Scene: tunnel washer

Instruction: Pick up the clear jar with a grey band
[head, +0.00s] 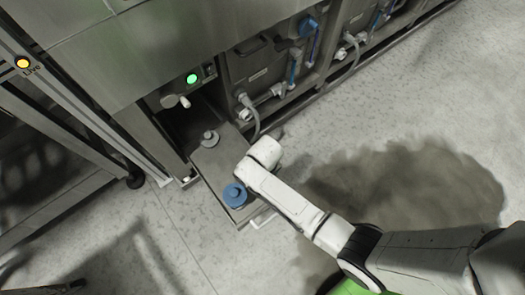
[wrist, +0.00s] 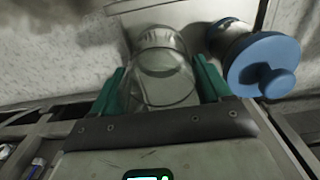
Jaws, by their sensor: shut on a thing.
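The clear jar (wrist: 163,88) lies between the green fingers of my gripper (wrist: 158,82) in the wrist view. It is see-through, with a rounded rim and a paler part at its far end. I cannot clearly make out its grey band. The fingers are shut on its two sides. In the head view my gripper is at the end of my white arm, above the right edge of a grey ledge, and the arm hides the fingers and the jar.
A jar with a blue knobbed lid (wrist: 265,68) stands close right of my gripper; it also shows in the head view (head: 235,196). A grey-lidded thing (head: 210,139) stands farther back on the grey ledge (head: 213,166). Machine panels and hoses (head: 246,101) are behind. Open floor lies right.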

